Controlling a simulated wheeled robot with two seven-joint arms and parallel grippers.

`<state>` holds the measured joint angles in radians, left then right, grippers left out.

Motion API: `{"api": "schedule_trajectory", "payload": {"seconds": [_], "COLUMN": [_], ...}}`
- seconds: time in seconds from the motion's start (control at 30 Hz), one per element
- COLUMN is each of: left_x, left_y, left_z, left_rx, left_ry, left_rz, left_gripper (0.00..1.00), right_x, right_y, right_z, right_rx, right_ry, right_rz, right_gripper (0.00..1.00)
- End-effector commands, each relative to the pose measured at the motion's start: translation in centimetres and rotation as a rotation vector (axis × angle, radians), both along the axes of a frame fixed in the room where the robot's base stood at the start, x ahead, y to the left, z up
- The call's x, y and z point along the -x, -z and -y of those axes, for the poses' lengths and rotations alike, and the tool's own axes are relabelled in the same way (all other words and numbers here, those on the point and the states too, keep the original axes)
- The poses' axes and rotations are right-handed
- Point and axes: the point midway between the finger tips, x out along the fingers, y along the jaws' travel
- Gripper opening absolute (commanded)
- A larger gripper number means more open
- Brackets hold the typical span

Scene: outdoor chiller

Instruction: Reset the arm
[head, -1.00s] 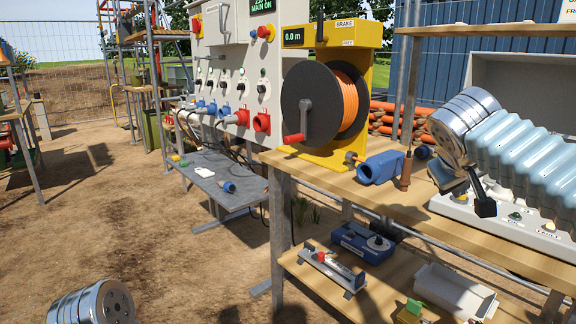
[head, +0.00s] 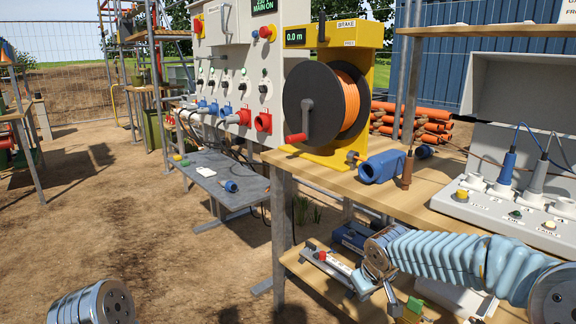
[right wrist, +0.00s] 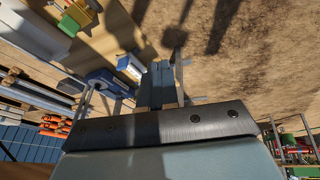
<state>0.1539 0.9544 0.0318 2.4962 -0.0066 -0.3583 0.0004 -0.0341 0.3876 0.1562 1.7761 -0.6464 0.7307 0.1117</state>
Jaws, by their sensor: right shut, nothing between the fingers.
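My right arm (head: 440,255) comes in from the right in the head view, in a ribbed light-blue sleeve. Its metal wrist (head: 378,256) points down in front of the lower shelf. My right gripper (right wrist: 160,70) shows in the right wrist view with its grey fingers together and nothing between them. In the head view its fingertips are hard to make out against the shelf items. My left arm shows only as a metal joint (head: 95,304) at the bottom left; its gripper is out of frame.
The wooden bench (head: 330,174) carries a cable reel (head: 327,103), a blue connector (head: 382,167) and a grey control box (head: 480,209) with plugged leads. The lower shelf (head: 318,285) holds a blue device (head: 350,236). Open dirt ground lies left of the bench.

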Motion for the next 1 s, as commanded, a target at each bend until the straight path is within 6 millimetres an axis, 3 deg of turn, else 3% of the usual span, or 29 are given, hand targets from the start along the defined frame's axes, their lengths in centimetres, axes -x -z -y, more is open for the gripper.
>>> {"api": "schedule_trajectory", "payload": {"seconds": [0.03, 0.17, 0.2, 0.3, 0.4, 0.5, 0.63, 1.0], "left_x": [0.0, 0.0, 0.0, 0.0, 0.0, 0.0, 0.0, 0.0], "left_y": [0.0, 0.0, 0.0, 0.0, 0.0, 0.0, 0.0, 0.0], "left_z": [0.0, 0.0, 0.0, 0.0, 0.0, 0.0, 0.0, 0.0], "left_rx": [0.0, 0.0, 0.0, 0.0, 0.0, 0.0, 0.0, 0.0], "left_ry": [0.0, 0.0, 0.0, 0.0, 0.0, 0.0, 0.0, 0.0], "left_rz": [0.0, 0.0, 0.0, 0.0, 0.0, 0.0, 0.0, 0.0], "left_gripper": [0.42, 0.42, 0.42, 0.42, 0.42, 0.42, 0.42, 0.42], "right_x": [1.3, 5.9, 7.9, 13.4, 18.9, 23.4, 26.5, 27.0], "right_y": [4.6, 14.6, 17.4, 23.6, 27.9, 30.4, 31.8, 32.0], "right_z": [-1.5, -5.1, -6.0, -7.8, -8.5, -8.4, -8.0, -7.9], "right_rx": [-0.06, -0.232, -0.283, -0.39, -0.447, -0.46, -0.452, -0.449], "right_ry": [-0.009, 0.02, 0.049, 0.15, 0.275, 0.381, 0.458, 0.475], "right_rz": [-0.063, -0.186, -0.224, -0.31, -0.376, -0.417, -0.437, -0.437], "right_gripper": [0.0, 0.0, 0.0, 0.0, 0.0, 0.0, 0.0, 0.0]}}
